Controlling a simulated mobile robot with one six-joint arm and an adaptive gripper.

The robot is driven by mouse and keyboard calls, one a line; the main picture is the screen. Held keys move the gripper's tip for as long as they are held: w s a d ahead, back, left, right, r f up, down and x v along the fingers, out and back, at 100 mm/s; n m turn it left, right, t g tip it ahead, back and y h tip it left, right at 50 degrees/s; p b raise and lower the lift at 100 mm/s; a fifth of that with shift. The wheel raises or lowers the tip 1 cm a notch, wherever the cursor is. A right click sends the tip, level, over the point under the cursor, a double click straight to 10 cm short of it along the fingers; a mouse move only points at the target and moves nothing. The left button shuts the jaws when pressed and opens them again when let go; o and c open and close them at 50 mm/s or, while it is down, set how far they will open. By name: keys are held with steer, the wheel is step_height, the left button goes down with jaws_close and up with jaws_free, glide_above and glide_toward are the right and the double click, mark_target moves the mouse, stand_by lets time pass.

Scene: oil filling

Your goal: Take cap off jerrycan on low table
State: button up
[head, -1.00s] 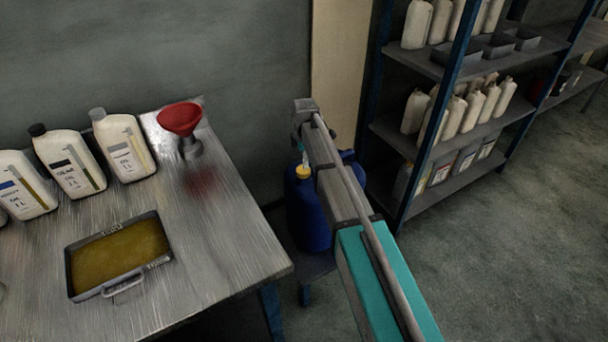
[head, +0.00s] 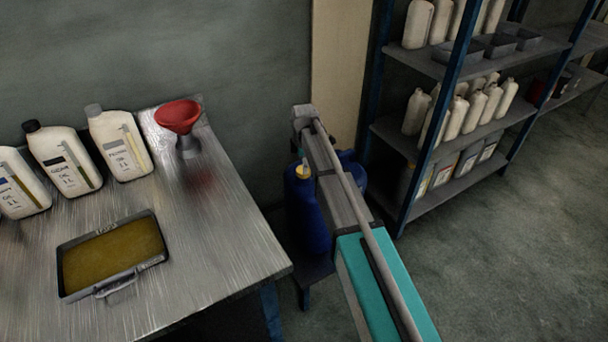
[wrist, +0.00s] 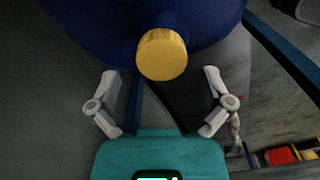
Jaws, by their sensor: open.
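The blue jerrycan (head: 307,222) stands on the low table (head: 312,268) beside the workbench, partly hidden behind my arm in the head view. Its yellow cap (head: 303,172) is on top, and the cap also shows large in the wrist view (wrist: 162,54), against the blue body (wrist: 90,25). My gripper (wrist: 161,78) is open in the wrist view, with one finger on each side and the cap ahead between their lines. The fingers do not touch the cap. In the head view my gripper is mostly hidden by the arm; only a small part shows near the cap.
The metal workbench (head: 220,235) at left holds several white oil bottles (head: 65,160), a red funnel (head: 178,116) and a tray of oil (head: 70,292). A blue-framed shelf (head: 440,205) with bottles stands at right. The floor (head: 510,240) at the right front is clear.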

steer(key=shift+f+b, duration=0.9)
steer(key=shift+f, duration=0.35)
steer(key=c, duration=0.7)
